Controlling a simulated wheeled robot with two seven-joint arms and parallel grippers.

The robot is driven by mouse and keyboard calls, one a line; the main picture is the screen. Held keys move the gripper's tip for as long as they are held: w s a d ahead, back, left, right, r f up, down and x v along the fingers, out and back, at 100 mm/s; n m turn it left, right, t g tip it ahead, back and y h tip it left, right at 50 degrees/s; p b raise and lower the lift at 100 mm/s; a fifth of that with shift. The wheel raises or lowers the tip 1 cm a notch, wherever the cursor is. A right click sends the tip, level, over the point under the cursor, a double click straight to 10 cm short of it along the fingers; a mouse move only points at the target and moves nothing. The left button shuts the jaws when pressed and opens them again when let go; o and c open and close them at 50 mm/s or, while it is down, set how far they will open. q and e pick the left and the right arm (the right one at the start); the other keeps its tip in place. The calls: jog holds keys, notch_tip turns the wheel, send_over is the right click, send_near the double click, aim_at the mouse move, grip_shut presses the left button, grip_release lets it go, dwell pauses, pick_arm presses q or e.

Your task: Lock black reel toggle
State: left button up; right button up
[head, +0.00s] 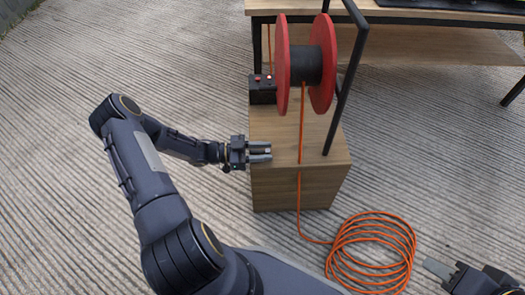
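A reel with red side discs (323,63) and a black hub (306,66) is held in a black frame on a wooden box (285,130). A small black box (262,92) with red spots on top sits left of the reel; I cannot make out a separate toggle or its position. My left gripper (269,152) is over the left part of the wooden box's top, in front of the black box and apart from it. Its two fingers point right with a narrow gap and nothing between them. My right gripper (438,268) is at the lower right, partly cut off.
An orange hose (300,180) hangs from the reel down the box front to a loose coil (372,240) on the floor, close to my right gripper. A black frame bar (343,95) rises at the right. A wooden table (420,42) stands behind. The ridged floor at left is clear.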

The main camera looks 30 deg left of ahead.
pick_arm(q)
grip_shut()
